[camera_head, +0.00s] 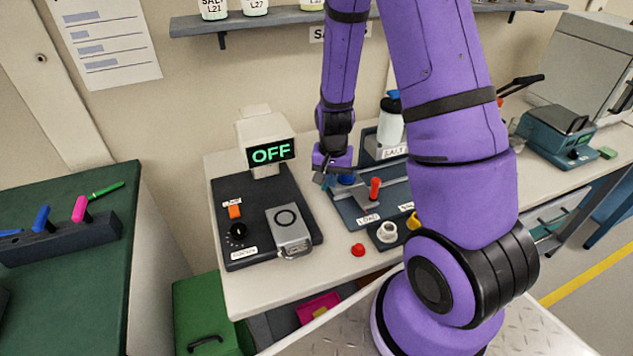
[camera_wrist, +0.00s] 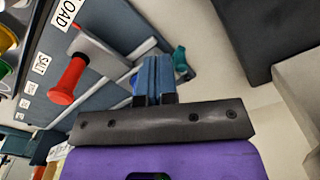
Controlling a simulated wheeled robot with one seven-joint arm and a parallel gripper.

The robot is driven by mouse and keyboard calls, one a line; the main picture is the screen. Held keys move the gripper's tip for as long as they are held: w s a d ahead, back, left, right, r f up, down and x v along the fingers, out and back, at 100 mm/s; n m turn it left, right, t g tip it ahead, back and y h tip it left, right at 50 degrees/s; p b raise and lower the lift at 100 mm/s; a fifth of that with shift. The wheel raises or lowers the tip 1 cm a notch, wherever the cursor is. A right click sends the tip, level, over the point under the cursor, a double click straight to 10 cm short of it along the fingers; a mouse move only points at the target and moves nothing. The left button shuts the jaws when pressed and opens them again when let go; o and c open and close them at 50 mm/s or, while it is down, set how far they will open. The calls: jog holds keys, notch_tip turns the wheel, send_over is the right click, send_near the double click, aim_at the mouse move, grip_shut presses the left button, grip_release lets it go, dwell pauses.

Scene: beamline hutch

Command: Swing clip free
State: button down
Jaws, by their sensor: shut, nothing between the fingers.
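A grey metal clip with a red handle (camera_head: 375,189) is on the blue-grey loading base (camera_head: 345,208) marked LOAD, in the middle of the bench. In the wrist view the red handle (camera_wrist: 67,82) lies left of my fingers, on the flat grey clip bar (camera_wrist: 104,50). My gripper (camera_head: 322,179) is low over the back left of the base. In the wrist view its blue-grey fingers (camera_wrist: 158,78) are shut and empty, apart from the red handle. A blue round part (camera_wrist: 135,82) shows partly behind the fingers, and a teal knob (camera_wrist: 180,58) beyond them.
A dark device (camera_head: 265,212) with an OFF display (camera_head: 272,152) stands left of the base. A bottle (camera_head: 390,122) stands behind.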

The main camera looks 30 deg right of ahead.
dwell(0.3)
jog(key=shift+s+d, duration=0.45)
jog(key=shift+d, duration=0.1)
jog(key=shift+d, duration=0.15)
jog(key=shift+s+d, duration=0.3)
jog(key=shift+d, duration=0.15)
jog(key=shift+r, duration=0.15)
notch_tip(320, 180, up, 7)
jog(key=a, duration=0.1)
dwell(1.0)
jog(key=shift+w+a, duration=0.1)
